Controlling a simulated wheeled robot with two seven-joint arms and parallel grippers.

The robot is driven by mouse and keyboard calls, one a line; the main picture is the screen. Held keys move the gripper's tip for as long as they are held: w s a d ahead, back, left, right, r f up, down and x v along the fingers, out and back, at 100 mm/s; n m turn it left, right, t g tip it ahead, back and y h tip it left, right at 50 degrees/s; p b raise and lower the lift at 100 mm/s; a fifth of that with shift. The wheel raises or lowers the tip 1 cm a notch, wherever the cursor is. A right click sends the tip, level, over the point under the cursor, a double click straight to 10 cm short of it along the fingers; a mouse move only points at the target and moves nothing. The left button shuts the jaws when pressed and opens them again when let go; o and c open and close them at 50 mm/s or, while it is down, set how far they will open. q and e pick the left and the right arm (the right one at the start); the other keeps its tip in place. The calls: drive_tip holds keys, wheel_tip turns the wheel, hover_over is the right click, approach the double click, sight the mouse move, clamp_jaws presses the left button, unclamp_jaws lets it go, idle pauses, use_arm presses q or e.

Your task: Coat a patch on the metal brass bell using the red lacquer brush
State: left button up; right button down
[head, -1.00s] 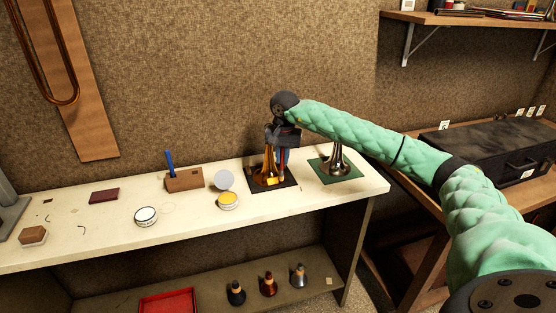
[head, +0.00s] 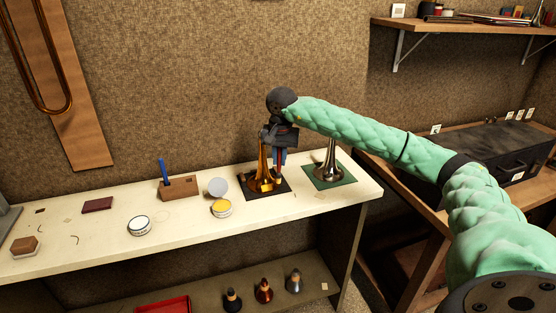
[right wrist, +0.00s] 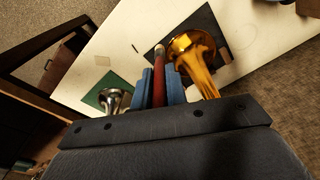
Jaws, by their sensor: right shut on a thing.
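The brass bell (head: 263,176) stands upright, flared end down, on a black mat (head: 283,187) on the white bench. It also shows in the right wrist view (right wrist: 194,50), just right of my fingers. My right gripper (head: 279,158) is above the black mat, beside the bell. In the right wrist view its blue fingers (right wrist: 160,86) are shut on the red lacquer brush (right wrist: 159,88), whose pale tip (right wrist: 159,50) points away toward the mat. I cannot tell whether the tip touches the bell. My left gripper is not in view.
A silver bell (head: 328,164) stands on a green mat (head: 345,178) to the right. An open tin with yellow content (head: 222,208), its disc lid (head: 217,187), a white tin (head: 139,226) and a wooden block with a blue brush (head: 178,187) are to the left. The front right bench is clear.

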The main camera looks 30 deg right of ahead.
drive_tip(key=shift+s+r, duration=0.2)
drive_tip(key=shift+r, duration=0.05)
drive_tip(key=shift+s+a+r, duration=0.15)
drive_tip(key=shift+s+r, duration=0.35)
drive_tip(key=shift+r, duration=0.1)
drive_tip(key=shift+s+a+r, duration=0.15)
drive_tip(key=shift+s+r, duration=0.3)
drive_tip(key=shift+r, duration=0.1)
drive_tip(key=shift+w+f, duration=0.1)
drive_tip(key=shift+f, duration=0.05)
drive_tip(key=shift+w+d+f+b, duration=0.2)
drive_tip(key=shift+w+f+b, duration=0.6)
drive_tip(key=shift+f+b, duration=0.15)
drive_tip(key=shift+w+d+f+b, duration=0.2)
drive_tip(key=shift+w+f+b, duration=0.6)
drive_tip(key=shift+f, duration=0.25)
drive_tip(key=shift+w+d+f+b, duration=0.2)
drive_tip(key=shift+w+f+b, duration=0.45)
drive_tip(key=shift+f, duration=0.15)
drive_tip(key=shift+w+d+f+b, duration=0.1)
drive_tip(key=shift+w+f+b, duration=0.35)
drive_tip(key=shift+w+f, duration=0.2)
